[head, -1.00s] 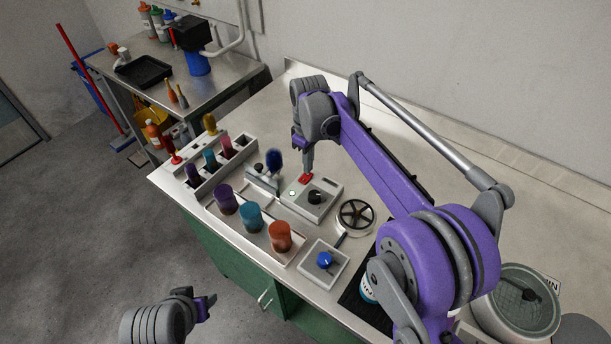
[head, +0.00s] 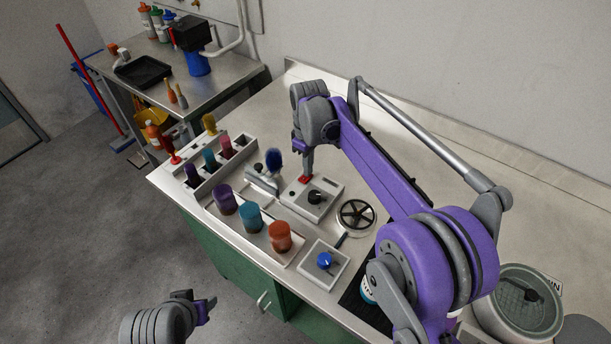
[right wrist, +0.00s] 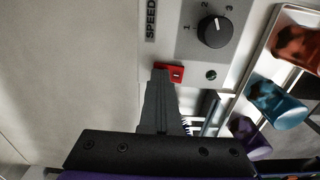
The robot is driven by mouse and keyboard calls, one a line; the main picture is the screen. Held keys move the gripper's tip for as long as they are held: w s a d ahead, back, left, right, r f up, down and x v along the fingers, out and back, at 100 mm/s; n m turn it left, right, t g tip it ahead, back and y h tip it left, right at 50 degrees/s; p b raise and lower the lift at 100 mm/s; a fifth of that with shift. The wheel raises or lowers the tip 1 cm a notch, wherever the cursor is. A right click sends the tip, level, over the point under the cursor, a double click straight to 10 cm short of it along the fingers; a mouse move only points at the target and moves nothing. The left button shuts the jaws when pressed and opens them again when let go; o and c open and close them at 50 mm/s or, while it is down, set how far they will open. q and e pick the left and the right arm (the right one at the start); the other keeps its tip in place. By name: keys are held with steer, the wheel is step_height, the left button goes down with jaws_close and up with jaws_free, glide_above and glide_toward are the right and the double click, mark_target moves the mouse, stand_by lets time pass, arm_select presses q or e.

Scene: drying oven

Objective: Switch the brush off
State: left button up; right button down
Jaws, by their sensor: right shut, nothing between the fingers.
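The control box (head: 317,204) on the bench has a black dial (head: 315,197), a red switch (head: 303,180) and a small round lamp (head: 292,193), which looks dark. The blue brush (head: 273,160) stands on its grey holder (head: 262,178) to the left of the box; its bristles look sharp. My right gripper (head: 307,174) is shut and empty, its tips at the red switch. In the right wrist view the fingertips (right wrist: 163,73) touch or nearly touch the switch (right wrist: 176,73) and cover part of it. My left gripper (head: 208,306) hangs off the bench; its finger gap is unclear.
A tray with purple, teal and orange pieces (head: 280,236) lies in front of the box. A rack (head: 225,168) stands at the left, a black wheel (head: 356,214) at the right and a blue knob (head: 324,260) at the front. The bench behind the box is clear.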

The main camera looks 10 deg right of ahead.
step_height(320, 180, up, 7)
steer(key=p, duration=0.4)
stand_by(0.4)
steer(key=shift+f, duration=0.1)
stand_by(0.4)
